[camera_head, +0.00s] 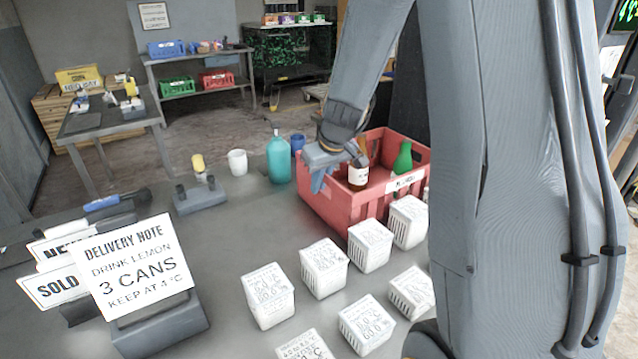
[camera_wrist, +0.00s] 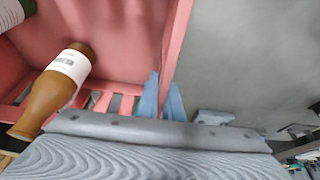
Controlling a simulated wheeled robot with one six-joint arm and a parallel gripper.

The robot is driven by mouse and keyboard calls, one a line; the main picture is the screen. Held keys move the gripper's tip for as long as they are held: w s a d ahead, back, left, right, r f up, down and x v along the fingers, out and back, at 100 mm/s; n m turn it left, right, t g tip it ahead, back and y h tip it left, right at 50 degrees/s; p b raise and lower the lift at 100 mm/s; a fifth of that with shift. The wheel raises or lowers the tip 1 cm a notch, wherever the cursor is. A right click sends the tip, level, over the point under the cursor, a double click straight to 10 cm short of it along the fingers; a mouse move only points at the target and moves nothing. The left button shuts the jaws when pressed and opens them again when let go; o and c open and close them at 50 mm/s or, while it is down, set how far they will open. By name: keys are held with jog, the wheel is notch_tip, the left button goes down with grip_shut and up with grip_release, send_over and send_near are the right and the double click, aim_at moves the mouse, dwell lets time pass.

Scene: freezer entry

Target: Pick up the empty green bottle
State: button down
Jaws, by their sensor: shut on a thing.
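A green bottle (camera_head: 403,160) stands in the right part of a red crate (camera_head: 345,208) on the grey counter. Part of a dark green thing with a white label (camera_wrist: 12,14) shows at the top left corner of the wrist view. A brown bottle with a white label (camera_head: 357,176) is in the crate left of the green bottle; it also shows in the wrist view (camera_wrist: 45,100). My gripper (camera_head: 319,182) is at the crate's left side, apart from the green bottle. In the wrist view its blue fingers (camera_wrist: 164,97) are shut on the crate's wall (camera_wrist: 176,48), one on each side.
Several white printed boxes (camera_head: 323,268) stand in front of the crate. A teal bottle (camera_head: 279,160), a blue cup (camera_head: 297,144) and a white cup (camera_head: 237,162) stand left of it. A delivery note (camera_head: 135,266) stands at front left.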

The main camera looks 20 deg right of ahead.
jog(key=shift+w+f, duration=0.1)
jog(key=shift+f, duration=0.05)
jog(key=c, duration=1.9)
grip_release()
